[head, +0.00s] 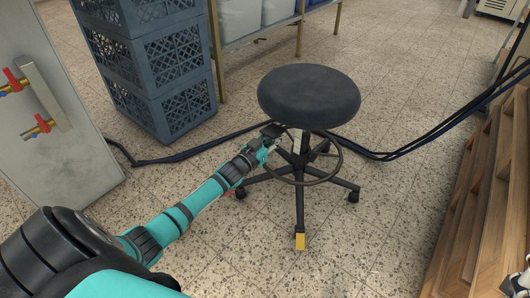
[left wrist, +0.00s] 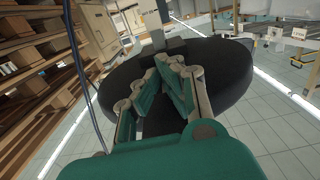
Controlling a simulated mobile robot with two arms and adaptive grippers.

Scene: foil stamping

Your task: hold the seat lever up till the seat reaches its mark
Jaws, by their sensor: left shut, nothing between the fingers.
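The stool's round dark seat (head: 309,96) stands level on a column (head: 305,143) above a five-legged base. A small dark lever paddle (head: 272,130) juts out under the seat's left side. My left gripper (head: 266,145) is just below the paddle, shut and empty; whether it touches the paddle is unclear. In the left wrist view, my shut fingertips (left wrist: 173,62) are in front of the dark seat underside (left wrist: 228,82), near a dark block and the grey column (left wrist: 155,22). No height mark can be made out. My right gripper is not in view.
A foot ring (head: 337,165) circles the column below my gripper. Dark cables (head: 185,153) run across the floor behind the stool. Blue crates (head: 165,75) stand back left, wooden pallets (head: 478,200) at right. The front floor is clear.

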